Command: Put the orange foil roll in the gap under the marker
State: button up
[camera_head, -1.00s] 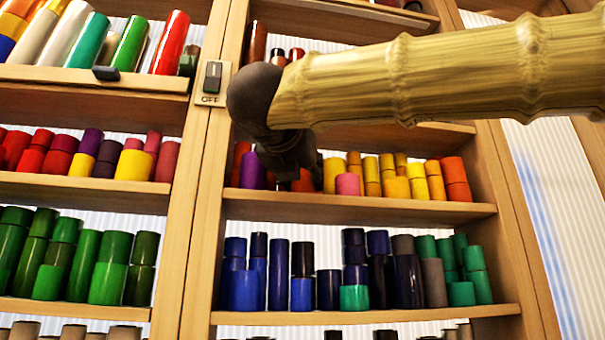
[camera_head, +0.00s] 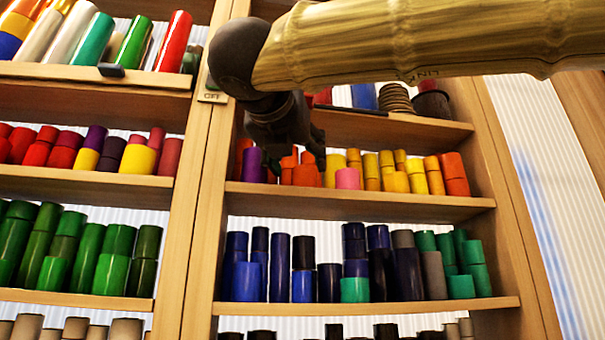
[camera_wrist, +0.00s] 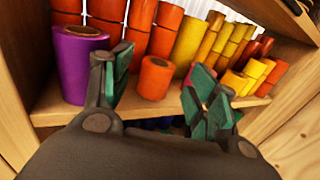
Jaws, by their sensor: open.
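A short orange foil roll (camera_wrist: 155,78) stands upright at the shelf front, between a purple roll (camera_wrist: 78,62) and my gripper's right finger in the wrist view. In the head view, orange rolls (camera_head: 305,176) stand between the purple roll (camera_head: 253,166) and a pink roll (camera_head: 347,179). My gripper (camera_head: 305,150) is in front of that shelf; in the wrist view its green-padded fingers (camera_wrist: 160,72) are open, with the orange roll seen beyond and between them, nothing held. A small dark clip (camera_head: 111,70) on the upper left shelf edge may be the marker; I cannot tell.
Taller red and orange rolls (camera_wrist: 140,20) stand behind, with yellow rolls (camera_wrist: 188,45) to the right. The shelf below (camera_head: 370,307) holds blue and green rolls. A wooden upright (camera_head: 195,200) divides the left and right shelves. An upper shelf (camera_head: 400,128) is above my gripper.

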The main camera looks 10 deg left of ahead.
jog(key=s+b, duration=0.1)
jog(key=s, duration=0.5)
jog(key=shift+s+b, duration=0.25)
jog(key=shift+b, duration=0.15)
jog(key=shift+f, duration=0.1)
